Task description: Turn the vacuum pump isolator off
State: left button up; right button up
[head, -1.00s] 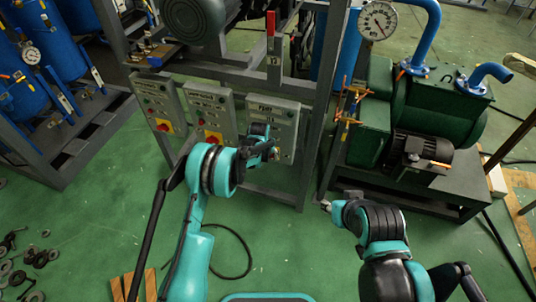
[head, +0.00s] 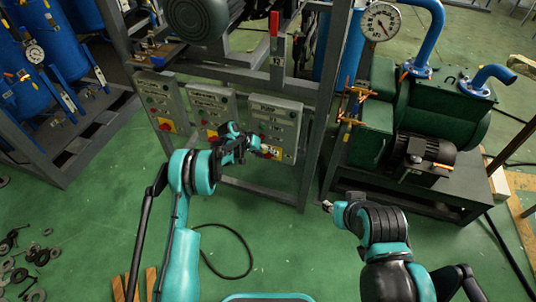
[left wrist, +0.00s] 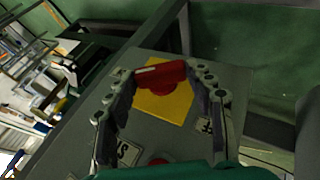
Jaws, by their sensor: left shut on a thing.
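The vacuum pump isolator is a red handle (left wrist: 160,72) on a yellow square plate (left wrist: 172,105), low on the grey panel labelled PUMP (head: 272,112). My left gripper (head: 267,151) is at this switch and hides much of it in the head view. In the left wrist view the fingers of my left gripper (left wrist: 160,80) are shut on the ends of the red handle. The handle lies nearly crosswise in that view. An "OFF" label (left wrist: 207,125) shows beside the plate, partly covered by a finger. My right gripper (head: 327,205) hangs over the floor, away from the panel; its opening is too small to judge.
Two similar panels (head: 209,108) (head: 157,100) with red and yellow switches stand to the left on the same steel frame (head: 312,120). A green pump (head: 440,112) with a gauge (head: 382,21) stands at the right. The green floor in front is mostly clear.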

pick_arm(q)
jog(key=shift+a+h, duration=0.1)
jog(key=shift+h, duration=0.2)
jog(key=o, duration=1.2)
jog(key=shift+c, duration=0.2)
jog(key=v, duration=1.2)
jog(key=shift+w, duration=0.1)
